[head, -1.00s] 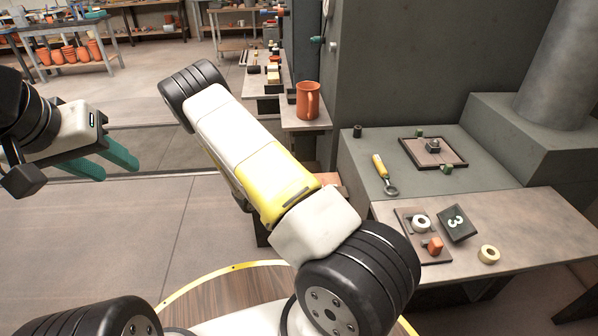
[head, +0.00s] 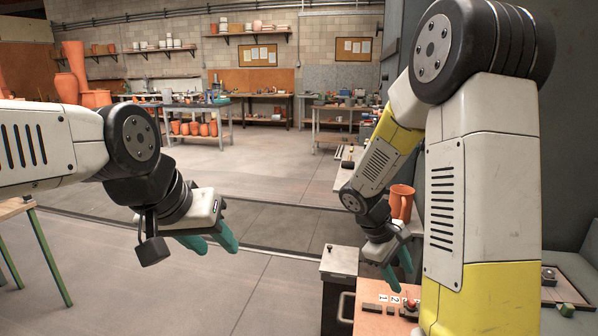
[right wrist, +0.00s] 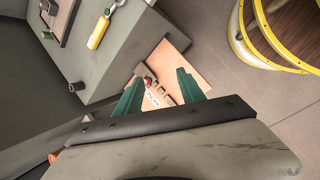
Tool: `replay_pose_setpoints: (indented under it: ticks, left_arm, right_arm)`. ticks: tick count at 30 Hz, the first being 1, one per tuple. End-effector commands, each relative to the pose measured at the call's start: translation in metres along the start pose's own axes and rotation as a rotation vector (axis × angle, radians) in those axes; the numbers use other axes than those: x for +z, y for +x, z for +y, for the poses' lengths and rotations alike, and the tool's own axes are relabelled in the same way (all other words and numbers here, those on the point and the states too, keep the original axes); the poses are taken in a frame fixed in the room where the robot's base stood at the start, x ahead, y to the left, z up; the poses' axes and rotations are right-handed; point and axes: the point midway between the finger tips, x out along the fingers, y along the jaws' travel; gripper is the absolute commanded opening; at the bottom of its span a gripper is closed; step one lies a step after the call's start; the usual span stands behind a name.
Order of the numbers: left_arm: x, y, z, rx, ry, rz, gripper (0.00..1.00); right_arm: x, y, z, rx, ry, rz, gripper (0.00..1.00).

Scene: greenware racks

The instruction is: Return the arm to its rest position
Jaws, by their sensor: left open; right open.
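My right arm rises large at the right of the head view and bends down to my right gripper (head: 397,275). Its green fingers are apart and nothing shows between them. In the right wrist view the same open fingers (right wrist: 156,92) hang above an orange-tan board (right wrist: 182,66) with small pieces on it. My left gripper (head: 212,240) is at the left of the head view, above open floor, with its green fingers apart and empty.
A yellow-handled tool (right wrist: 98,33) lies on the grey worktop. The middle floor is clear toward the far benches.

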Motion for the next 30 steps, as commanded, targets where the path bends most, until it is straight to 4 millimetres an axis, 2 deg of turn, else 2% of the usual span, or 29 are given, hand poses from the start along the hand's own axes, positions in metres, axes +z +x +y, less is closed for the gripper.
replay_pose_setpoints:
  ticks: [1,9,18,24,30]
  left_arm:
    - [0.000,0.000,0.000,0.000,0.000,0.000,0.41]
    - [0.000,0.000,0.000,0.000,0.000,0.000,0.41]
    - [0.000,0.000,0.000,0.000,0.000,0.000,0.41]
    - [0.000,0.000,0.000,0.000,0.000,0.000,0.41]
    - [0.000,0.000,0.000,0.000,0.000,0.000,0.41]
  right_arm:
    - [0.009,-0.018,-0.003,-0.032,0.070,0.057,0.46]
    - [0.048,-0.101,-0.034,-0.207,0.384,0.336,0.46]
    - [0.087,-0.181,-0.073,-0.362,0.651,0.641,0.46]
    - [0.100,-0.207,-0.089,-0.414,0.733,0.752,0.46]
    - [0.102,-0.210,-0.092,-0.423,0.746,0.770,0.46]
